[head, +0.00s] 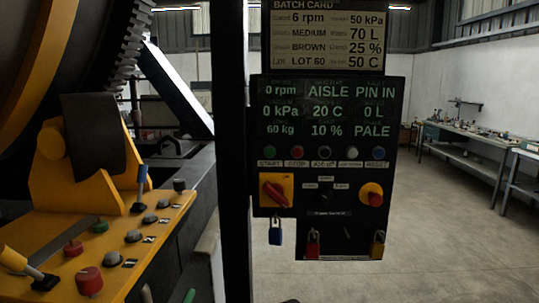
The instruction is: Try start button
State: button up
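The start button (270,152) is a round green button at the left end of a button row on the dark control panel (330,228), labelled START. A red stop button (296,152) sits just right of it. The panel display (328,110) above reads 0 rpm, AISLE, PIN IN, 0 kPa, 20 C, 0 L, 60 kg, 10 % and PALE. A batch card (328,35) above that lists 6 rpm, 50 kPa, MEDIUM, 70 L, BROWN, 25 %, LOT 60 and 50 C. My gripper is not clearly seen, and nothing visibly touches the start button.
Below the buttons are a red rotary switch (274,192) and a red knob (374,195) on yellow plates. A yellow lever console (110,250) stands left. Floor at right (440,250) is clear.

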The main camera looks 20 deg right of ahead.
grip_shut()
dwell(1.4)
